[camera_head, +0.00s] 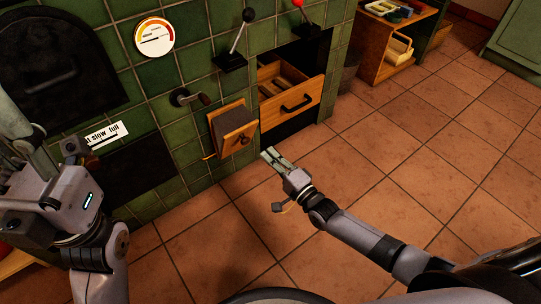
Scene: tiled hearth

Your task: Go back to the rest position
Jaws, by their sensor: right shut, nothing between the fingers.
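My right gripper (274,157) is in the middle of the head view, low in front of the green tiled hearth. Its fingers are shut and empty, and it is apart from the small wooden box-like piece (233,127) with a round knob. An open wooden drawer (290,94) with a dark handle lies above and beyond it. My left arm is at the left edge, in front of the hearth. The left gripper's fingertips are partly cut off by the picture edge, so its opening cannot be told.
The green tiled hearth (190,57) carries a round gauge (155,36), a black-knobbed lever (239,33), a red-knobbed lever (305,16) and a crank handle (188,97). A wooden cabinet (372,45) stands at the back. The terracotta floor (430,150) on the right is clear.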

